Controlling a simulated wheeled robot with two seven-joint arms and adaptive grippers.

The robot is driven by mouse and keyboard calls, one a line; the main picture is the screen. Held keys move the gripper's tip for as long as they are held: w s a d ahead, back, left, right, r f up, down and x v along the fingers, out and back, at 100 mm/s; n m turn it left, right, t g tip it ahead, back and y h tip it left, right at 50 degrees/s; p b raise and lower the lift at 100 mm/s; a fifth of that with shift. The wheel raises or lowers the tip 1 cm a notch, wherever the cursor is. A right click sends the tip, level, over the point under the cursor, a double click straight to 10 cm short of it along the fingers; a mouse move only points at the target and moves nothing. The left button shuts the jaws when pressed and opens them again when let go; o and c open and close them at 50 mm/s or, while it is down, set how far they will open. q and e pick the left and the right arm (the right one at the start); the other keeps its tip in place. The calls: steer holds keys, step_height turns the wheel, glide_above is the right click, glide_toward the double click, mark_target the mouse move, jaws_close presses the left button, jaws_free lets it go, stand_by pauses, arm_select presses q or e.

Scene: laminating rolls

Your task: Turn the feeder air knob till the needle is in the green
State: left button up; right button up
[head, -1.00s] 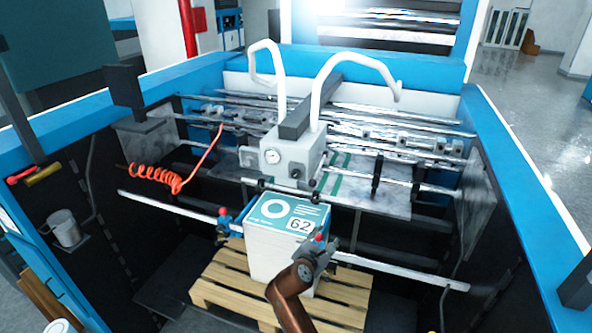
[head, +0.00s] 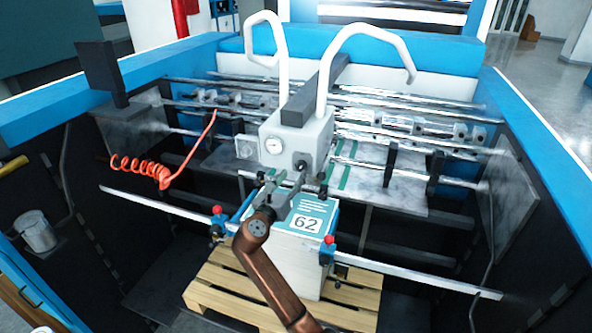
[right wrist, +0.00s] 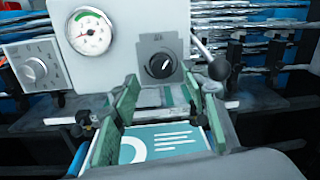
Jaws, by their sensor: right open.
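The grey feeder box (head: 298,138) carries a round white gauge (head: 274,145) and a black knob (head: 301,166). In the right wrist view the gauge (right wrist: 91,32) has a green arc along its top. Its thin needle is too small to read surely. The black knob (right wrist: 160,65) sits on a grey plate, its pointer mark tilted to the upper right. My right gripper (head: 284,184) is open and empty, in front of and below the knob. In the wrist view its green-padded fingers (right wrist: 160,88) stand either side of the knob, apparently short of it. My left gripper is out of view.
A silver dial (right wrist: 35,69) sits left of the gauge. White hoses (head: 345,40) arch above the box. An orange coiled hose (head: 140,168) hangs at left, and metal bars cross behind.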

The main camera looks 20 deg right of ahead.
mark_target(299, 168)
steer(key=x, duration=0.5)
steer(key=shift+f, duration=0.3)
steer(key=shift+s+r, duration=0.2)
steer(key=shift+s, duration=0.05)
steer(key=shift+w+f, duration=0.15)
steer(key=shift+w, duration=0.05)
steer(key=shift+c, duration=1)
steer(key=shift+s, duration=0.1)
jaws_close()
